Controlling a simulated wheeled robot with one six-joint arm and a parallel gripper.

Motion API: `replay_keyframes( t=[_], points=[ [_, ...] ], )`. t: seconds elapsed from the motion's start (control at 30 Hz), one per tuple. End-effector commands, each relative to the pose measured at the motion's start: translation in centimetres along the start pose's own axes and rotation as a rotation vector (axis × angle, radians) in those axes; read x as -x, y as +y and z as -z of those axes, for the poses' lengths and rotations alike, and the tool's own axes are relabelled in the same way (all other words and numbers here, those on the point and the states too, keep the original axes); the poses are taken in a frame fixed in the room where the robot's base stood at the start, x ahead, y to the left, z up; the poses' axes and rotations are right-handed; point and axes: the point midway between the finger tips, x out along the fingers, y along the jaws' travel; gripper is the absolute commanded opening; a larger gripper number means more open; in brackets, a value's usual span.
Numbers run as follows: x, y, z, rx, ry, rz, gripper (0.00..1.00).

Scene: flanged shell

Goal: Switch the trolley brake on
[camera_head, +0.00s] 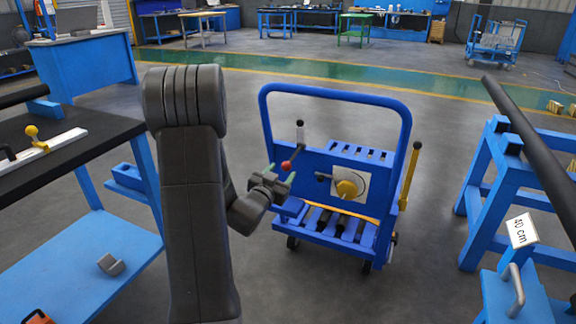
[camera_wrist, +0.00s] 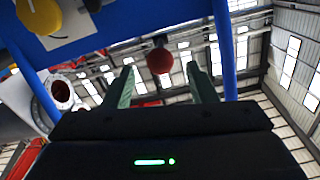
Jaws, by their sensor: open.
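The blue trolley (camera_head: 265,130) stands mid-floor with a tall looped handle. On its panel, a lever with a red ball (camera_head: 287,166) sits below a black-topped upright rod (camera_head: 300,132). A yellow round knob (camera_head: 347,188) is on a pale plate to the right, and a yellow lever with a black grip (camera_head: 411,170) stands at the right side. I cannot tell which control is the brake. My gripper (camera_head: 281,173) is open, close to the red ball. In the wrist view the ball (camera_wrist: 160,60) shows between the green fingers (camera_wrist: 163,83), with no contact visible.
A black-topped blue bench (camera_head: 60,165) is at the left. A blue stand (camera_head: 490,190) with a long dark bar (camera_head: 530,125) is at the right, near a "40 cm" sign (camera_head: 522,231). Open floor lies behind the trolley. The yellow knob also shows in the wrist view (camera_wrist: 40,14).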

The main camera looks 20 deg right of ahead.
Motion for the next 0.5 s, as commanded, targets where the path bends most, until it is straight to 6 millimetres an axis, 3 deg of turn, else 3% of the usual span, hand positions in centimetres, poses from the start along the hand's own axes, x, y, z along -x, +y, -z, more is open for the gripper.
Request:
replay_keyframes(
  t=[0.2, 0.5],
  points=[
    [-4.1, 0.1, -0.1, 0.000, 0.001, -0.001, 0.52],
    [-6.3, 0.0, 0.0, 0.000, -0.001, 0.001, 0.52]
  ],
)
